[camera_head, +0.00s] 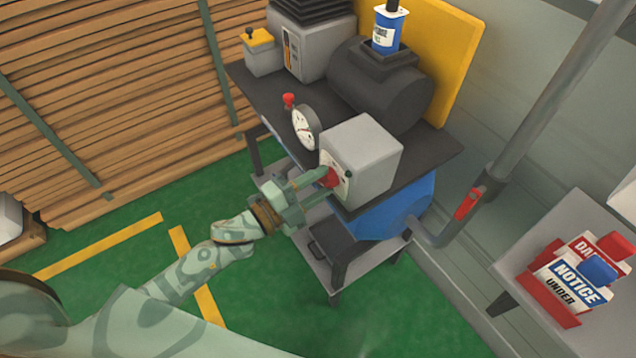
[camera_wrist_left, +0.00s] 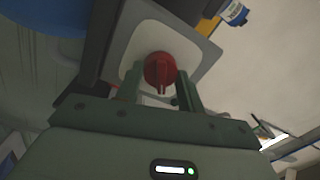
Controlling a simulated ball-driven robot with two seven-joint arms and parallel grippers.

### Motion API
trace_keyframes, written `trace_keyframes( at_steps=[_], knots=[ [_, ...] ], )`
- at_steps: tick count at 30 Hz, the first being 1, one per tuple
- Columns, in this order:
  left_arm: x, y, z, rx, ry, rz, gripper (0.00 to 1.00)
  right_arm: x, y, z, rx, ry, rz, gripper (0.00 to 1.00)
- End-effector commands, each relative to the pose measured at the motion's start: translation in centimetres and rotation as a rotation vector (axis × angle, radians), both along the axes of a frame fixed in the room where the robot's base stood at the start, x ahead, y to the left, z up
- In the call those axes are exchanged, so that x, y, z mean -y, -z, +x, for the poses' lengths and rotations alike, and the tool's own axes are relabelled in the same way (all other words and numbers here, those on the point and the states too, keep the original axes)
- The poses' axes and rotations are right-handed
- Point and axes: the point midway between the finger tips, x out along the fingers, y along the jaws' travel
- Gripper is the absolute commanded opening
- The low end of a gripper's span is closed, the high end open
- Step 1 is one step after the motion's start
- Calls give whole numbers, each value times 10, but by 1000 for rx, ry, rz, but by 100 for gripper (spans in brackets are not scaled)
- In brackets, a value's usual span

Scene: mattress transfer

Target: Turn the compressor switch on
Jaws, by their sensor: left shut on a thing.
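The compressor's light grey switch box (camera_head: 366,158) sits at the front of the dark machine top. Its red rotary switch (camera_head: 332,178) is on the face toward my left arm. My left gripper (camera_head: 326,184) reaches in from the left and is shut on the red switch. In the left wrist view the round red knob (camera_wrist_left: 159,69) with its ridge sits between my two fingertips (camera_wrist_left: 160,84), in front of the box's pale face plate (camera_wrist_left: 136,50). The fingers partly hide the knob in the head view. My right gripper is not in view.
The compressor has a round gauge (camera_head: 305,128), a black tank (camera_head: 378,84) and a blue tank (camera_head: 385,215). A grey pipe with a red valve handle (camera_head: 468,204) runs at right. A grey table (camera_head: 545,225) holds notice signs (camera_head: 568,281). Stacked planks (camera_head: 110,100) stand at left.

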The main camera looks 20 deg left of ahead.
Motion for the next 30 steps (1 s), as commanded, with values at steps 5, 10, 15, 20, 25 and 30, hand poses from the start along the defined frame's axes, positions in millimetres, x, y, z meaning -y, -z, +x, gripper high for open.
trace_keyframes(
  at_steps=[5, 10, 15, 20, 25, 30],
  knots=[
    [0, 2, -1, 5, 0, 11, 15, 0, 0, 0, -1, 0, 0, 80],
    [0, 2, -1, 5, 0, 11, 15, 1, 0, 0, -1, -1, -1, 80],
    [0, 2, -1, 5, 0, 11, 55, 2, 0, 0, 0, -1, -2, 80],
    [0, 1, 0, 5, 0, 10, 60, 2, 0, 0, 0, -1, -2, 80],
    [0, 0, 0, 5, 0, 9, 60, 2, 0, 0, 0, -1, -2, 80],
    [-1, 1, -2, 5, 0, 9, 60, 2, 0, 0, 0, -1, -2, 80]
  ],
)
